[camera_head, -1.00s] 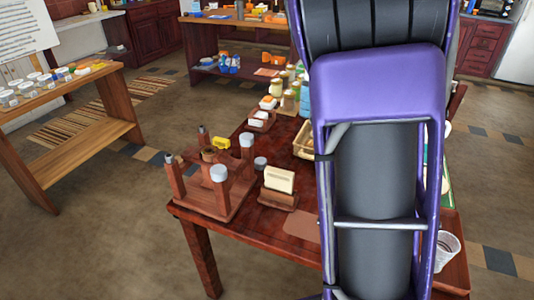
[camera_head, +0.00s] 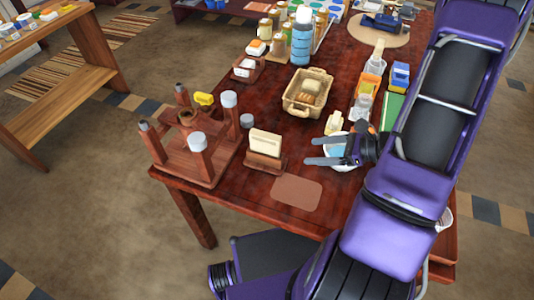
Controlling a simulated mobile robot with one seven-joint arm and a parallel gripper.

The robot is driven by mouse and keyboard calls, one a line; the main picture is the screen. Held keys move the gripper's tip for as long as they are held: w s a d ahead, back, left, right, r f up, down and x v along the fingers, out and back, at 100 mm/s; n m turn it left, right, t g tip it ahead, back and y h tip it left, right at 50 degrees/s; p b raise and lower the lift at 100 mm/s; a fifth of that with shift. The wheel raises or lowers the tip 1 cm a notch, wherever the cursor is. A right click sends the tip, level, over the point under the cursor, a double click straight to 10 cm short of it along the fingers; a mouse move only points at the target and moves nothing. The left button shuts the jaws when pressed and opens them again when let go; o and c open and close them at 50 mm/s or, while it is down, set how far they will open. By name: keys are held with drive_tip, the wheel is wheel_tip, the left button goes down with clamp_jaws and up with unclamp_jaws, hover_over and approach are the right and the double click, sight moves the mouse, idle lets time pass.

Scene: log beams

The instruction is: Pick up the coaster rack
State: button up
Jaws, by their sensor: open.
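The coaster rack (camera_head: 264,161) appears to be the small brown wooden holder with cream square pieces upright in it. It stands on the dark red wooden table (camera_head: 232,187), near the front edge. My gripper (camera_head: 308,151) is open and empty, over the table to the right of the rack. Its two dark fingers point left toward the rack, with a clear gap between them and it. A white bowl (camera_head: 343,164) is partly hidden behind or below the gripper.
A wooden stand with grey-topped posts (camera_head: 196,160) is close left of the rack. A flat brown mat (camera_head: 297,191) lies in front, to the right. A wicker basket (camera_head: 305,108) with bread-like items stands behind.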

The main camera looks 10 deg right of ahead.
approach(266, 154)
drive_tip(key=x, duration=0.5)
drive_tip(key=shift+w+d+f+b, duration=0.25)
drive_tip(key=shift+w+f+b, duration=0.05)
drive_tip(key=shift+f, duration=0.1)
drive_tip(key=shift+x, duration=2.7)
drive_tip(key=shift+a+r, duration=0.15)
drive_tip(key=shift+c, duration=0.4)
clamp_jaws()
